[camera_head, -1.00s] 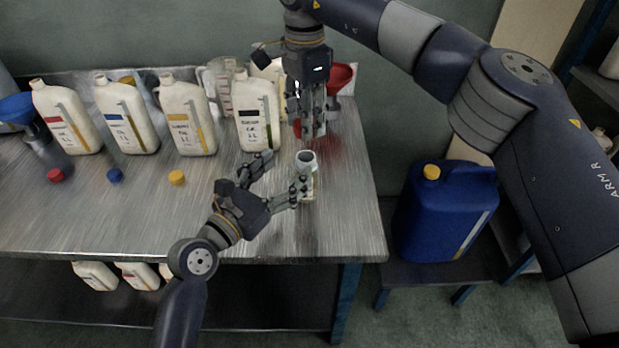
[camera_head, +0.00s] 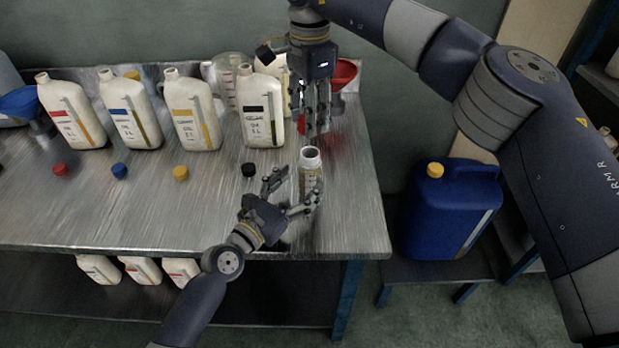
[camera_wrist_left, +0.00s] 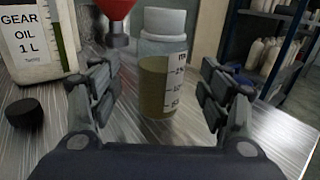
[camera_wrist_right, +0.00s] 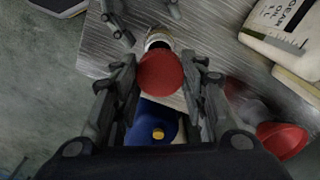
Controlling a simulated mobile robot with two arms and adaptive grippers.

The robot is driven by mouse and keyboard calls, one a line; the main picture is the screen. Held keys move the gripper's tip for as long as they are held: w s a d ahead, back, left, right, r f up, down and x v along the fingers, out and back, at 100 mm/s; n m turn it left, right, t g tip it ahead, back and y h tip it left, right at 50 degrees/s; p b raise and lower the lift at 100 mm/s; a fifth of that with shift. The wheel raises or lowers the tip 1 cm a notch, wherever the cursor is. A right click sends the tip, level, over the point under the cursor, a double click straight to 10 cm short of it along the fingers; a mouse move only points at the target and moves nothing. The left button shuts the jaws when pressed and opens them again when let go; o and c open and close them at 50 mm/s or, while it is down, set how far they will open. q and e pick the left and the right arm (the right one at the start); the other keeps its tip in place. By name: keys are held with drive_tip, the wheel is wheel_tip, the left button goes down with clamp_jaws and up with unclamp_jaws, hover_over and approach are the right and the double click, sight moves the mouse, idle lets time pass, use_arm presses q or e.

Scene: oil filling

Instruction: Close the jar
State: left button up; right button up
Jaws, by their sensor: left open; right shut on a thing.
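The jar (camera_head: 309,178) stands upright on the table near its right side, clear-walled with a white neck, open on top and partly filled with brown-yellow oil. My left gripper (camera_head: 296,195) is open with its fingers on either side of the jar. In the left wrist view the jar (camera_wrist_left: 157,84) stands between the fingers, with gaps visible. My right gripper (camera_head: 316,130) points down above and behind the jar. It is shut on a round red lid (camera_wrist_right: 160,73), whose near face shows in the right wrist view. The jar's white rim (camera_wrist_right: 158,38) shows beyond the lid.
White oil bottles (camera_head: 262,112) stand in a row at the back, with loose caps in front, including a black cap (camera_head: 249,170). A red funnel (camera_head: 344,74) stands behind my right gripper. A blue canister (camera_head: 446,215) sits right of the table. The front table surface is clear.

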use_arm(q)
drive_tip(key=x, duration=0.3)
drive_tip(key=shift+s, duration=0.1)
use_arm(e)
drive_tip(key=shift+d, duration=0.15)
use_arm(q)
drive_tip(key=shift+w+d, duration=0.35)
drive_tip(key=shift+w, duration=0.15)
drive_tip(key=c, duration=1.6)
use_arm(e)
hover_over(310, 152)
drive_tip(key=shift+s+f, duration=0.1)
drive_tip(key=shift+f, duration=2.4)
drive_tip(key=shift+f, duration=0.9)
use_arm(q)
clamp_jaws()
use_arm(e)
drive_tip(key=shift+f, duration=0.55)
